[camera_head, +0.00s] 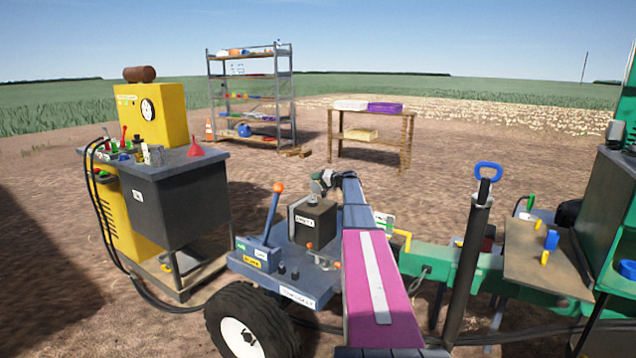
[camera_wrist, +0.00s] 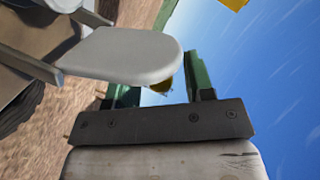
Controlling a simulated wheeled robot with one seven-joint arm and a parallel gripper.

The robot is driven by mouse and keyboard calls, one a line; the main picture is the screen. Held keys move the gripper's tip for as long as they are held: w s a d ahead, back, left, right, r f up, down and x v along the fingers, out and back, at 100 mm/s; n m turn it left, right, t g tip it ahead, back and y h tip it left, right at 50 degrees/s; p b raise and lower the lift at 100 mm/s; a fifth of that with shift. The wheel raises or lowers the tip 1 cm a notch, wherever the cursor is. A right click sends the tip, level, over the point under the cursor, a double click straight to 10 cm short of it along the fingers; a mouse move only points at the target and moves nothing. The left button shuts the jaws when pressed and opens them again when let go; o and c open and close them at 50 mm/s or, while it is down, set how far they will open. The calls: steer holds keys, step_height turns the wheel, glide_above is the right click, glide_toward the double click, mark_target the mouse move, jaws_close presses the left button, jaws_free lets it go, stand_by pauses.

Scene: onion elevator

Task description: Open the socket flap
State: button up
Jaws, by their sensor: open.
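A dark box with a white label (camera_head: 312,220) stands on the blue-grey trailer deck (camera_head: 290,275). My gripper (camera_head: 322,182) is at the end of my arm, by the top of this box. In the wrist view my gripper (camera_wrist: 160,75) has two green fingers standing apart, with nothing seen clamped between them. A pale grey plate with a rounded end (camera_wrist: 125,55) reaches in from the left, in front of the left finger, its end lying across the gap. It looks like the socket flap, but I cannot tell whether it touches a finger. The socket itself is not clearly visible.
A blue lever with an orange knob (camera_head: 272,215) stands left of the box. A dark post with a blue handle (camera_head: 470,255) rises right of my arm. A yellow machine with a grey cabinet (camera_head: 165,200) is at left.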

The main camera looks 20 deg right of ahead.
jaws_close()
steer(key=shift+d+f, duration=0.1)
steer(key=shift+d, duration=0.05)
